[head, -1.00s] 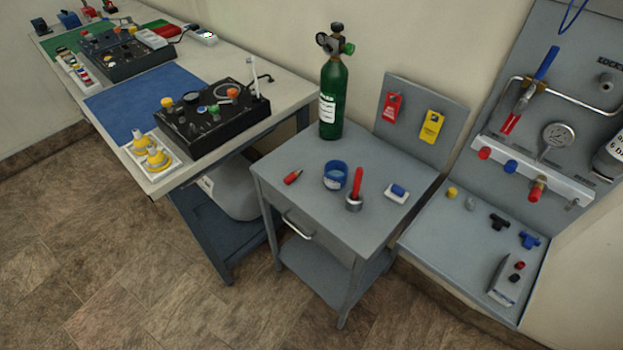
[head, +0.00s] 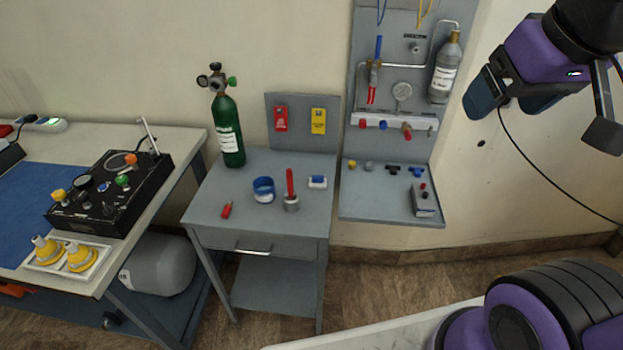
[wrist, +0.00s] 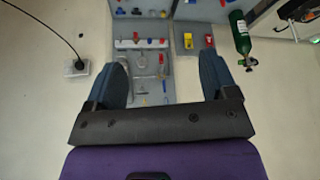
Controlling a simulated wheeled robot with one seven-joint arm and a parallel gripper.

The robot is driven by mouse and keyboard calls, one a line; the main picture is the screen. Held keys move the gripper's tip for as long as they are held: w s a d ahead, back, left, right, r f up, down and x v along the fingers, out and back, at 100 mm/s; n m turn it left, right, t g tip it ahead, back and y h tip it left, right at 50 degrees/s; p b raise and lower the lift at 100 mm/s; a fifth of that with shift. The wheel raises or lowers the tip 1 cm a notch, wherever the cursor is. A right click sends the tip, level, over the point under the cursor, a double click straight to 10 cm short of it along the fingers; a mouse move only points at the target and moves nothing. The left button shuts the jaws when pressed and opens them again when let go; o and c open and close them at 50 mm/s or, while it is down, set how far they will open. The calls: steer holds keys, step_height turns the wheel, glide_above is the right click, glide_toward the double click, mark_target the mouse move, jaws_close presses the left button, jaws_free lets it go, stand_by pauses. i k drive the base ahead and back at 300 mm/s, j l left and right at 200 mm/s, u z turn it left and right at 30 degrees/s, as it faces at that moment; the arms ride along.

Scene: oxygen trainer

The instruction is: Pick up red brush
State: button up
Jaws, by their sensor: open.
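A red upright handle (head: 290,182), which looks like the red brush, rises from a small grey round cup or base (head: 292,204) on the grey side table (head: 205,208). I cannot tell whether the grey part belongs to it. A shorter red, dark-tipped tool (head: 227,209) lies to its left near the table's front. My gripper (head: 512,100) is raised at the upper right of the head view, well away from the table. In the wrist view my gripper (wrist: 162,62) is open and empty, its two dark blue fingers wide apart. The brush is not clear there.
A blue-rimmed round container (head: 264,189) stands just left of the red handle, and a small blue-and-white item (head: 318,182) to its right. A green cylinder (head: 228,132) stands at the table's back left. A grey wall panel (head: 350,205) with fittings is on the right.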

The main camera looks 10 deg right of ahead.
mark_target(289, 177)
steer(key=u, duration=0.35)
steer(key=i+j+z, duration=0.25)
steer(key=z, duration=0.2)
steer(key=i+j+z, duration=0.25)
steer(key=z, duration=0.25)
steer(key=i+j+z, duration=0.15)
steer(key=j+z, duration=0.3)
